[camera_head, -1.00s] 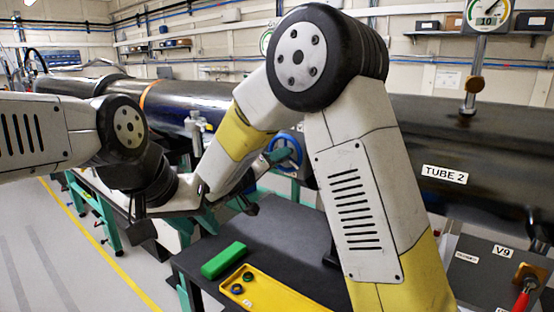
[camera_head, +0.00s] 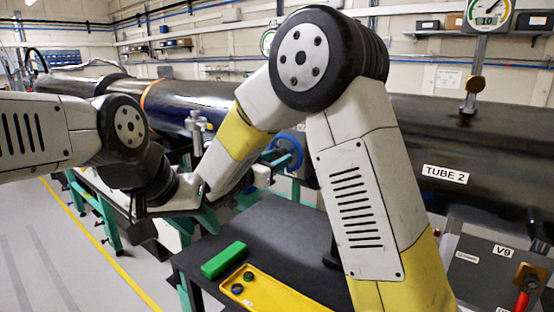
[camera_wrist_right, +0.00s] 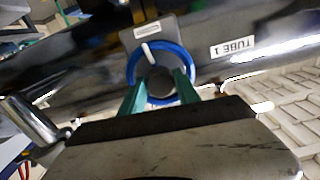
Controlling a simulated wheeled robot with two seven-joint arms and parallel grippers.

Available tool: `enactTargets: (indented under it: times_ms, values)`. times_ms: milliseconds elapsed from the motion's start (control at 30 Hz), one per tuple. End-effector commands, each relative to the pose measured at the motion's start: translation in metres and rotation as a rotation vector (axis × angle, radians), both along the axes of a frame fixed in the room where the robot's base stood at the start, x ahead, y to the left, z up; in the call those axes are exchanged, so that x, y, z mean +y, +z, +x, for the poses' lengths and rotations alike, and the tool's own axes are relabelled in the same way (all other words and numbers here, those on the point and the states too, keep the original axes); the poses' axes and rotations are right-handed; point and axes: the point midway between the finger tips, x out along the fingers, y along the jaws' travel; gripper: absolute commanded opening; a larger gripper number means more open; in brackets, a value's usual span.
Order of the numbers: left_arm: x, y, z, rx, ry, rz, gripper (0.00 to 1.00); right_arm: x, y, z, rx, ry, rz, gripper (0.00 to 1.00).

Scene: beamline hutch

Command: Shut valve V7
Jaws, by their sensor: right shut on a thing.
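A blue handwheel (camera_head: 287,152) sits on the side of the dark tube, partly hidden behind my right arm. In the right wrist view the blue handwheel (camera_wrist_right: 133,68) shows as a ring with a dark hub and a white mark at its upper left, in front of a grey plate. I cannot read a V7 label on it. My right gripper (camera_wrist_right: 160,84) has its teal fingers on both sides of the hub and is shut on the handwheel. My left gripper (camera_head: 142,230) hangs away from it at the left; its fingers are unclear.
A black table (camera_head: 270,235) holds a green block (camera_head: 224,260) and a yellow tray (camera_head: 275,295) with small round pieces. A V9 panel (camera_head: 480,265) with a red handle (camera_head: 521,302) stands at right. Tube 2 (camera_head: 480,150) runs behind. Open floor lies at left.

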Motion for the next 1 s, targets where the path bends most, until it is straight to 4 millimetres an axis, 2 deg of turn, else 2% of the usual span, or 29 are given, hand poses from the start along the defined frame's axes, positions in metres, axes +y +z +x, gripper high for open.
enactTargets:
  times_ms: [333,833,867,967,1000]
  values:
    - [0.0,0.0,0.0,0.0,0.0,0.0,0.36,0.0012,-0.0032,-0.0007,-0.066,0.002,0.102,0.0]
    - [0.0,0.0,0.0,0.0,0.0,0.0,0.36,0.0014,-0.0033,-0.0007,-0.077,0.003,0.117,0.0]
    - [0.0,0.0,0.0,0.0,0.0,0.0,0.36,0.0014,-0.0033,-0.0007,-0.076,0.003,0.116,0.4]
    - [0.0,0.0,0.0,0.0,0.0,0.0,0.36,0.0013,-0.0027,-0.0005,-0.078,0.003,0.117,0.59]
    - [0.0,0.0,0.0,0.0,0.0,0.0,0.36,0.0012,-0.0024,-0.0005,-0.079,0.001,0.117,0.59]
